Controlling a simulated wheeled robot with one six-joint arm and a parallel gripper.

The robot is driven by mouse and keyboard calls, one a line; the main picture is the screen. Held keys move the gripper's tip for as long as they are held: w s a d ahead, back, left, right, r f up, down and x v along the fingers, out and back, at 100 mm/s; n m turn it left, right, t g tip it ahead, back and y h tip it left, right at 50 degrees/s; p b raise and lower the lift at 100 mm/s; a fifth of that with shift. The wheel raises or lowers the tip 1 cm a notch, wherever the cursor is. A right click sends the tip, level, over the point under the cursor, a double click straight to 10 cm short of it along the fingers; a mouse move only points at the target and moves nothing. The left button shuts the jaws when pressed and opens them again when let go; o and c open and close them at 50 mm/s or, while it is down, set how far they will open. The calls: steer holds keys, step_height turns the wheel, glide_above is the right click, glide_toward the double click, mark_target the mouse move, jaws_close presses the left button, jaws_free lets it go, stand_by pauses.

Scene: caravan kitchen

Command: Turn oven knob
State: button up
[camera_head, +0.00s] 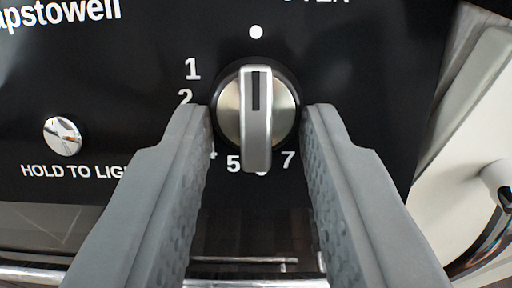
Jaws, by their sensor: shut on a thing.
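The oven knob (257,115) is a round silver knob with a raised bar grip and a dark pointer line. It sits on the black control panel (370,75). Its bar stands upright in the picture, with the dark line at the top, towards the white dot. My gripper (257,122) has one grey finger on each side of the knob. The fingertips are at the knob's left and right edges and appear shut on it. The fingers hide some of the printed numbers, while 1, 2, 5 and 7 show at least in part.
A small silver ignition button (62,136) marked "HOLD TO LIGHT", partly hidden, is at the left. A metal rail (255,283) runs below the panel. A pale cabinet front (470,130) with a dark handle is at the right.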

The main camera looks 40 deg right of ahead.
steer(key=o, duration=1)
steer(key=shift+c, duration=0.2)
steer(key=v, duration=1.7)
steer(key=shift+s, duration=0.15)
